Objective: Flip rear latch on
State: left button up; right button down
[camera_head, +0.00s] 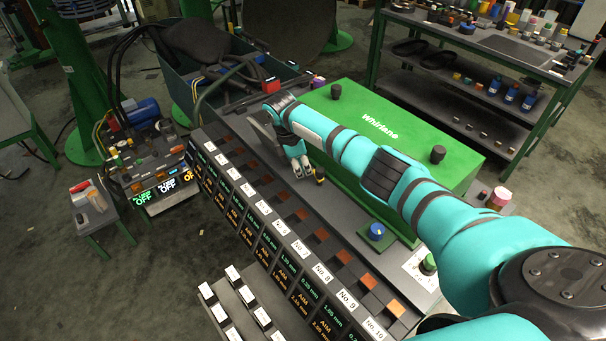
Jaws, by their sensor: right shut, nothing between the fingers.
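My right gripper (301,168) is shut and empty. It points down over the grey top of the machine, beside the near left side of the green box marked "Whirlane" (400,112). A small dark and brass-coloured knob (320,174) stands just right of the fingertips; I cannot tell whether they touch. Two black knobs stand on the green lid, one at the far left (336,91) and one at the right (437,154). I cannot tell which part is the rear latch. My right arm covers part of the box. My left gripper is not in view.
A row of numbered displays (280,245) with brown blocks runs along the machine's front. A blue knob (376,231) and a green button (429,263) sit near the box. A panel with lit "OFF" signs (165,186) is at left. A green-framed bench (480,45) stands behind.

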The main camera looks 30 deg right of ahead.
jog(key=shift+w+d+m, duration=0.15)
jog(key=shift+m, duration=0.35)
jog(key=shift+w+d, duration=0.15)
jog(key=shift+d, duration=0.15)
dwell(1.3)
jog(key=v, duration=1.2)
jog(key=shift+w, duration=0.15)
